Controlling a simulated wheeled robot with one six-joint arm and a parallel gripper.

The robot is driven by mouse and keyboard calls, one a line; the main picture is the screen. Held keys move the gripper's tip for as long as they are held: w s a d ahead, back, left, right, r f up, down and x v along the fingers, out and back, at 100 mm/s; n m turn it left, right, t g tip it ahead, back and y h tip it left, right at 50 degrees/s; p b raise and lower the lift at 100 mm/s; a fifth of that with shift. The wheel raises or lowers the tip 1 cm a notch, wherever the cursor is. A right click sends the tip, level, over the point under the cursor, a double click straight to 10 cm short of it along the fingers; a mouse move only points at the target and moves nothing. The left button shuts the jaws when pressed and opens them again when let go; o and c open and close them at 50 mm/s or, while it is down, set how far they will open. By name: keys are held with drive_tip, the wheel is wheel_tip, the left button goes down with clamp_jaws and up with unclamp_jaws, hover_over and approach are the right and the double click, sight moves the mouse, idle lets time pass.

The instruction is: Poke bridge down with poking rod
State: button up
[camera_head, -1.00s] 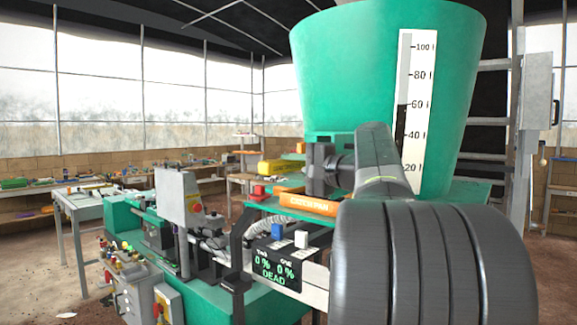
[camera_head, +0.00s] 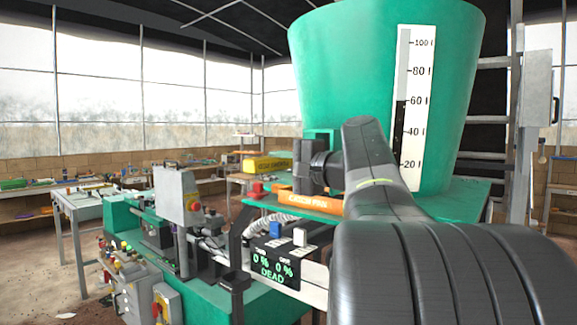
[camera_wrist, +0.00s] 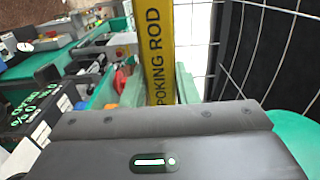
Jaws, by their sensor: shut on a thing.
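The yellow poking rod (camera_wrist: 158,50), with its name in black letters, runs away from my gripper (camera_wrist: 160,112) in the wrist view. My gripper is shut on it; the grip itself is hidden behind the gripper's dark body. In the head view the rod (camera_head: 266,164) shows as a short yellow bar to the left of my gripper (camera_head: 303,166), in front of the hopper's lower left side. The large green hopper (camera_head: 340,75) has a scale (camera_head: 414,105) with a dark column up to about 60 l. The bridge is not visible; the hopper's inside is hidden.
An orange catch pan (camera_head: 315,203) sits below the hopper on a green platform. A display (camera_head: 273,262) reads 0 %, 0 % and DEAD, with a blue and a white button above it. A machine with a grey control box (camera_head: 177,195) stands left. A ladder rises at right.

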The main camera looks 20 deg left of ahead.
sight(291, 161)
idle(0.4)
drive_tip(key=shift+w+d+r+p, duration=0.1)
drive_tip(key=shift+w+d+p, duration=0.25)
drive_tip(key=shift+w, duration=0.6)
drive_tip(key=shift+w+d+p, duration=0.1)
drive_tip(key=shift+w+d, duration=0.3)
drive_tip(key=shift+w, duration=0.55)
drive_tip(key=shift+s, duration=0.1)
drive_tip(key=shift+s+a+b, duration=0.15)
drive_tip(key=shift+s+b, duration=0.15)
drive_tip(key=shift+s, duration=0.2)
drive_tip(key=shift+s+a, duration=0.35)
drive_tip(key=shift+s, duration=0.35)
drive_tip(key=shift+s+a, duration=0.3)
drive_tip(key=shift+s, duration=0.4)
